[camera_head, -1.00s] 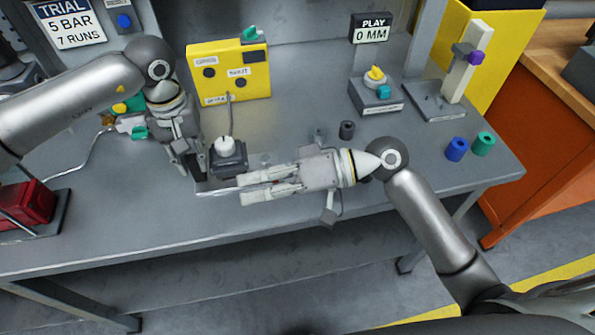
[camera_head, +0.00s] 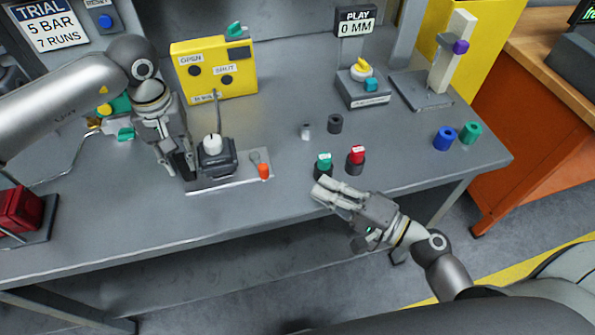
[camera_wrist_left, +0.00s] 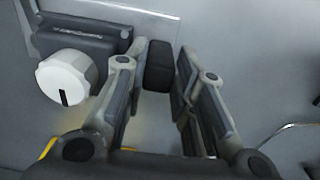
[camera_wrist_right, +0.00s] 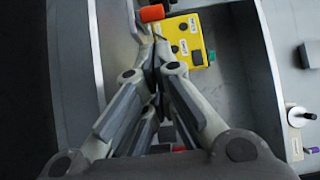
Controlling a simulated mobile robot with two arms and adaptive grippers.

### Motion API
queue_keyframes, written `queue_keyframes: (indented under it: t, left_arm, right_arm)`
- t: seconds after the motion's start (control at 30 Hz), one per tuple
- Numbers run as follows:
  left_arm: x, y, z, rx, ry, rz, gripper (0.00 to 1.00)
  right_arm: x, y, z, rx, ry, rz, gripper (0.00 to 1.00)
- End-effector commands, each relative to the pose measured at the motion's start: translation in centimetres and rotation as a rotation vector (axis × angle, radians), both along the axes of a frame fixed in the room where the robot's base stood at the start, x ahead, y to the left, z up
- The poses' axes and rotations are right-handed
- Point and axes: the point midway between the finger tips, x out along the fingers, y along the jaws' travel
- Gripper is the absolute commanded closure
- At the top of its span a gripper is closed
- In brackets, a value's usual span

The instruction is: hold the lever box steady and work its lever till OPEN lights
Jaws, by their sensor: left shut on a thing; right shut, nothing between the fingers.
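The lever box (camera_head: 217,157) is a dark block with a white, black-marked knob on top, on a pale plate near the table's front edge. The knob (camera_wrist_left: 66,77) also shows in the left wrist view. A short grey lever with an orange tip (camera_head: 263,171) is to its right; the orange tip (camera_wrist_right: 152,13) shows in the right wrist view. My left gripper (camera_head: 182,168) is shut on a black block (camera_wrist_left: 158,66) at the box's left side. My right gripper (camera_head: 322,190) is shut and empty, right of the orange tip, apart from it. The OPEN lamp (camera_head: 194,71) on the yellow panel looks dark.
The yellow panel (camera_head: 235,85) stands behind the box, joined by a cable. A green-topped peg (camera_head: 323,162) and a red-topped peg (camera_head: 356,155) stand just beyond my right gripper. A red block (camera_head: 20,208) sits far left. The table front between box and right gripper is clear.

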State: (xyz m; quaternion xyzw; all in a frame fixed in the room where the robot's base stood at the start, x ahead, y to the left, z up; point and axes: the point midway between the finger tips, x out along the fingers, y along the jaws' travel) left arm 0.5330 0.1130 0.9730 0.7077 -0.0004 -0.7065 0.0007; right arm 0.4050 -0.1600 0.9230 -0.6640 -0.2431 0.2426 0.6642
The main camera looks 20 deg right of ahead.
Motion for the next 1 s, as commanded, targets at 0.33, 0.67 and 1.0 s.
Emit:
queue_keyframes:
  t: [0.33, 0.67, 1.0]
  left_arm:
    - [-0.1, 0.0, -0.2, 0.002, 0.003, 0.001, 1.0]
    - [-0.1, 0.0, -0.2, 0.002, 0.003, 0.001, 1.0]
    - [-0.1, 0.0, -0.2, 0.002, 0.003, 0.001, 1.0]
  right_arm:
    - [3.7, 3.2, 0.1, 0.001, -0.004, 0.002, 1.0]
    - [6.9, 5.9, 0.0, 0.001, -0.001, 0.001, 1.0]
    - [7.4, 6.3, 0.0, 0.0, 0.0, 0.001, 1.0]
